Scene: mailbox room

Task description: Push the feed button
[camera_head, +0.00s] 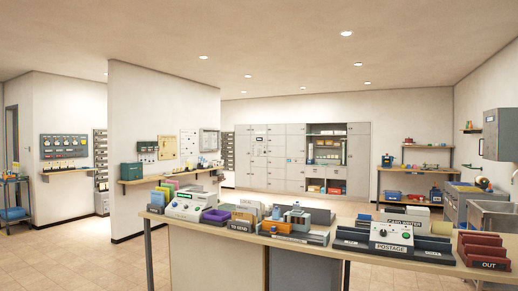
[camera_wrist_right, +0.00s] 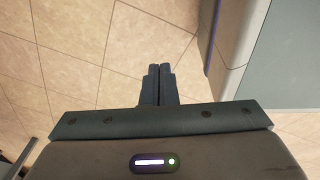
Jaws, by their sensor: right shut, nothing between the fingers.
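No button in the head view is readable as the feed button at this size. A pale grey machine with a dark round knob and a small green spot, the postage machine (camera_head: 391,235), stands on the counter behind a POSTAGE sign. Another grey machine (camera_head: 186,206) with a greenish display and small controls stands at the counter's left end. My right gripper (camera_wrist_right: 159,70) is shut and empty in the right wrist view, above bare floor tiles and away from both machines. My left gripper is in neither view.
The long counter (camera_head: 215,229) crosses ahead, crowded with trays, folders and a red OUT tray (camera_head: 481,249). Lockers (camera_head: 270,155) line the back wall. Tiled floor (camera_head: 85,255) is clear at the left. A pale rounded body (camera_wrist_right: 240,40) is beside my right gripper.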

